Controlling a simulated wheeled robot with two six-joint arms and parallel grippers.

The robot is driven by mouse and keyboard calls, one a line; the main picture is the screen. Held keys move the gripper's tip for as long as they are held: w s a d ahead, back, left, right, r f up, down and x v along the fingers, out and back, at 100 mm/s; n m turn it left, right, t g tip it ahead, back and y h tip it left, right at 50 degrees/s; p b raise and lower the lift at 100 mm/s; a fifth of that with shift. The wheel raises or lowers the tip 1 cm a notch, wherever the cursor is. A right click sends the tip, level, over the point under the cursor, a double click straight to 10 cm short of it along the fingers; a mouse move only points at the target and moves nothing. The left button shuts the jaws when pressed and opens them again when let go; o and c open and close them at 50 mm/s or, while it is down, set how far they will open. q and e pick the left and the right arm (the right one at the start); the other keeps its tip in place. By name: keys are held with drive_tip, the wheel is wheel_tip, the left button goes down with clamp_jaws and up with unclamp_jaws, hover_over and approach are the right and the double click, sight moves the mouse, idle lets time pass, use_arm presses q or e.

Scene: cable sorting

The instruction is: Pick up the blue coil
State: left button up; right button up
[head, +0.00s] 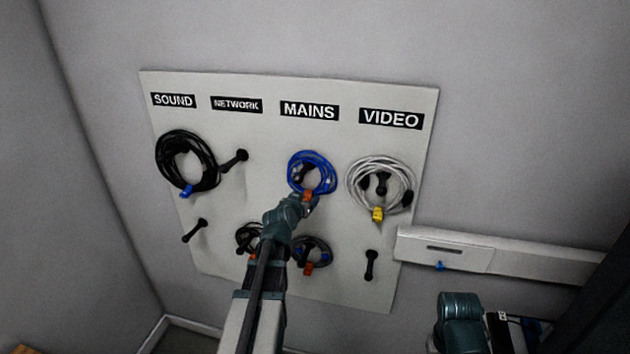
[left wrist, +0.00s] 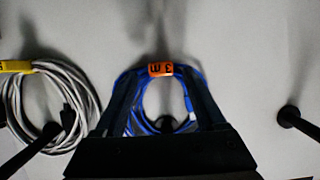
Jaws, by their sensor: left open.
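The blue coil (head: 318,157) hangs on a black peg under the MAINS label, with an orange tag (head: 307,196) at its lower edge. In the left wrist view the blue coil (left wrist: 143,117) shows beyond my left gripper (left wrist: 163,76), whose two fingers stand apart on either side of it. The tag (left wrist: 167,69) reads "3 m" there. In the head view my left gripper (head: 308,203) is at the coil's lower edge, by the tag. It is open; whether the fingers touch the coil I cannot tell. My right gripper does not show.
The white board (head: 215,215) carries a black coil (head: 162,158) under SOUND and a white coil (head: 355,180) under VIDEO. Two dark coils hang lower, one (head: 325,250) right of my arm. Bare pegs stick out, one (head: 371,265) lower right. Wall trunking (head: 540,262) runs right.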

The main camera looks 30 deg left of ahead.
use_arm(q)
drive_tip(key=shift+w+a+f, duration=0.2)
drive_tip(key=shift+w+f, duration=0.05)
drive_tip(key=shift+w, duration=0.3)
drive_tip(key=shift+s, duration=0.2)
drive_tip(key=shift+c, duration=0.6)
clamp_jaws()
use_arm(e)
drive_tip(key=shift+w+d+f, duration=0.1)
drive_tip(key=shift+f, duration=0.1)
use_arm(q)
drive_tip(key=shift+r, duration=0.1)
